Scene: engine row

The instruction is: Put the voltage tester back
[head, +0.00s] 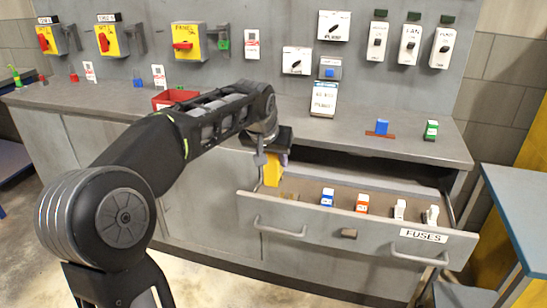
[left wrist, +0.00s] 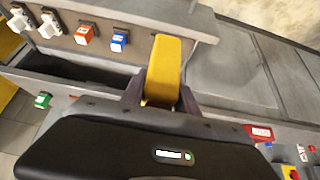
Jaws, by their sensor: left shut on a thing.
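The yellow voltage tester (head: 271,172) is upright at the left end of the open drawer. It also shows in the left wrist view (left wrist: 164,66), between the dark fingers. My left gripper (head: 272,157) is shut on it from above. I cannot tell whether the tester touches the drawer floor. The drawer (head: 342,236), labelled FUSES, is pulled out of the grey cabinet. My right gripper is not in view.
In the drawer stand a blue fuse (head: 327,197), an orange fuse (head: 362,203) and white fuses (head: 400,209). A blue-topped table (head: 520,205) stands at right.

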